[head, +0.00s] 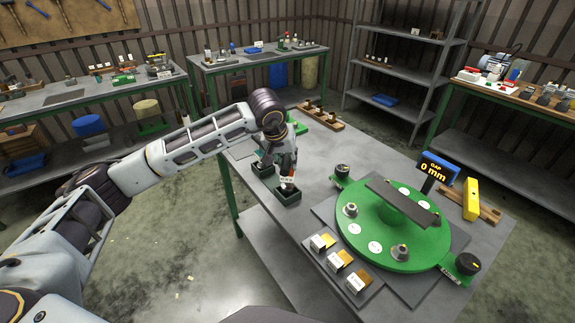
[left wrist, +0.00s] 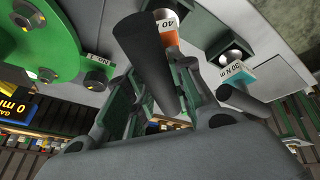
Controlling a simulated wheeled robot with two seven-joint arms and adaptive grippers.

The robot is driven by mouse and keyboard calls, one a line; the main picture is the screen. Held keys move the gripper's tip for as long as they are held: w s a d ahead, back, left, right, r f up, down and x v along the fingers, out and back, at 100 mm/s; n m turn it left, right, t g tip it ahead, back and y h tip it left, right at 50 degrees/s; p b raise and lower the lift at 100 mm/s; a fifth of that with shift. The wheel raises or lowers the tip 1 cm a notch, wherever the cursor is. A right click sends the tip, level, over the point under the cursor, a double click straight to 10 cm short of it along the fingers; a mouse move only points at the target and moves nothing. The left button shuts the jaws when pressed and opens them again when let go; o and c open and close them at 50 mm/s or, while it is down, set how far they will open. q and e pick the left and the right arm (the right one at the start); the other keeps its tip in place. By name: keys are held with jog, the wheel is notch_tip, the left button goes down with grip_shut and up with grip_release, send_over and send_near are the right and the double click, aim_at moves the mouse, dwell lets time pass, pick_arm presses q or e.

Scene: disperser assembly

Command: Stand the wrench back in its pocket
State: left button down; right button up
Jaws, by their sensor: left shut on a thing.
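My left gripper (head: 284,154) is over the left end of the workbench, above two small dark green pockets. In the left wrist view its fingers (left wrist: 160,100) are shut on a wrench with a dark tapered handle (left wrist: 146,50). A white and orange tag reading 40 (left wrist: 166,24) shows beside the handle. The front pocket (head: 287,194) is just below the gripper; the other pocket (head: 261,170) is behind it to the left. A white and teal 30 N m tag (left wrist: 237,76) is beside the other pocket in the wrist view. Whether the wrench's lower end is inside a pocket is hidden. My right gripper is not in view.
A round green disc fixture (head: 360,242) stands to the right, with a blue gap display reading 0 mm (head: 438,168) and a yellow block (head: 471,198) beyond it. Several labelled blocks (head: 339,261) lie on a plate in front. A wooden rack (head: 322,116) is at the back.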

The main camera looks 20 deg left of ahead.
pick_arm(q)
jog(key=shift+f, duration=0.95)
jog(key=shift+f, duration=0.1)
jog(key=c, duration=1.2)
grip_release()
jog(key=shift+c, duration=0.2)
